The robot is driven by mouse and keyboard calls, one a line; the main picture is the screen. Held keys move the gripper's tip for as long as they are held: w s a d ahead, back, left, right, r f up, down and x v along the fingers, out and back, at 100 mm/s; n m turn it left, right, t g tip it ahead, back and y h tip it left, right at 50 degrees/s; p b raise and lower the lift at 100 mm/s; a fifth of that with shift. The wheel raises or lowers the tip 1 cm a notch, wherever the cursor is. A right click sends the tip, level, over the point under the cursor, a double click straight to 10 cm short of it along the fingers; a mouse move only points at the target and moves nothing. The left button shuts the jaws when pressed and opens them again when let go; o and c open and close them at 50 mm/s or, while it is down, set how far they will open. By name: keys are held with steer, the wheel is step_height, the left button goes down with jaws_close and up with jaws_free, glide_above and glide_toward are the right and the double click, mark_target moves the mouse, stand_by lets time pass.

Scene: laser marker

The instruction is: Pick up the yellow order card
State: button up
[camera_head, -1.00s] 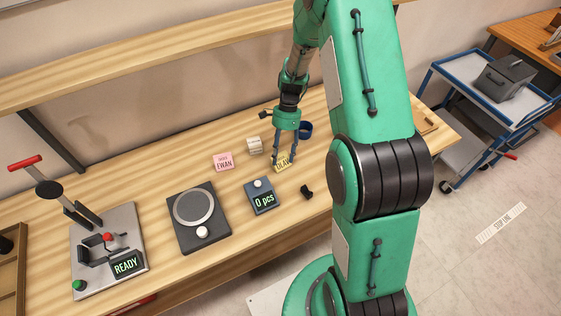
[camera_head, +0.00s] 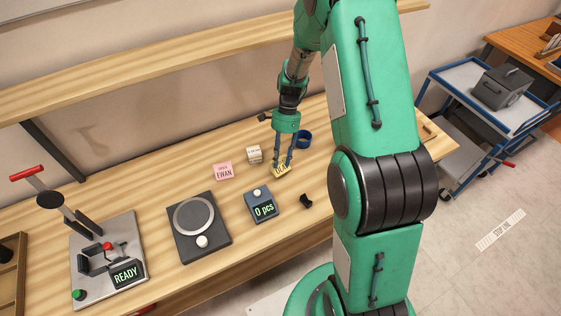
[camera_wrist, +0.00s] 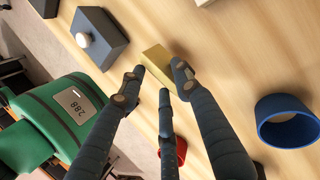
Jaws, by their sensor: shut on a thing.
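The yellow order card (camera_head: 281,170) is a small block-like card with dark lettering, on the wooden bench right of the pink card. My gripper (camera_head: 283,163) points down at it, with its fingers on either side. In the wrist view the card (camera_wrist: 158,62) sits between the fingertips (camera_wrist: 155,78) of my gripper, which is shut on it. The fingers hide part of its face. I cannot tell whether the card is clear of the bench top.
A pink card reading EWAN (camera_head: 223,170) and a white block (camera_head: 254,154) stand to the left. A display reading 0 pcs (camera_head: 262,206), a round-plate scale (camera_head: 197,222) and a small black piece (camera_head: 306,201) are nearer. A blue ring-shaped cup (camera_head: 304,139) stands behind right.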

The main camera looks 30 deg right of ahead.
mark_target(281, 159)
step_height(281, 159, up, 7)
steer(key=shift+f+p, duration=0.15)
steer(key=shift+p, duration=0.55)
